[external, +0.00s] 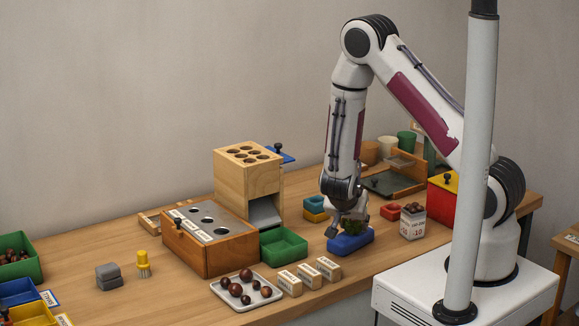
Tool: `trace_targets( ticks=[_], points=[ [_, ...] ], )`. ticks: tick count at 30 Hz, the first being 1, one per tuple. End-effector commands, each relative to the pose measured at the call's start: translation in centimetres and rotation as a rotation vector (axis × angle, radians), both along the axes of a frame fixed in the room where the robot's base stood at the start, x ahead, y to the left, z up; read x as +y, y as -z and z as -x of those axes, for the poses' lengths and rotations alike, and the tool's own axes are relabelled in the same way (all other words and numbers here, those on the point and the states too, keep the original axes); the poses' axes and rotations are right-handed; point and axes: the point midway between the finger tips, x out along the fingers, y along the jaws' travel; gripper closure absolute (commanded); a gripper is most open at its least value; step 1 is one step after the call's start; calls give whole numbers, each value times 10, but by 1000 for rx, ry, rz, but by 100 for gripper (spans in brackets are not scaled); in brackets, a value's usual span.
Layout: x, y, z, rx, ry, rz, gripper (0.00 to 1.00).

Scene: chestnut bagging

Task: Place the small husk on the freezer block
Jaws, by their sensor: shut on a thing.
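The small husk (354,227), dark green and rough, is between the fingers of my gripper (350,228). My gripper points down and is shut on it. The husk is directly over the blue freezer block (350,244), which lies flat on the table. The husk's underside is at the block's top; I cannot tell whether it touches. The fingers partly hide the husk.
Stacked blue and yellow trays (315,209) sit behind left. A green tray (284,245), labelled wooden blocks (308,274) and a white plate of chestnuts (225,294) lie to the left.

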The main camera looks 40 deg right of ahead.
Motion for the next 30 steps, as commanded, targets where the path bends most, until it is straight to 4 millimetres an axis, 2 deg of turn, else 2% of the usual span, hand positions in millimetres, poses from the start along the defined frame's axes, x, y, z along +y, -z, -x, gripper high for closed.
trace_targets(
  ticks=[5,6,8,22,30],
  points=[
    [0,3,0,1,-1,0,89],
    [0,3,0,1,-1,0,66],
    [0,3,0,1,-1,0,52],
    [0,1,0,0,0,0,52],
    [9,-11,6,0,-3,0,52]
  ],
)
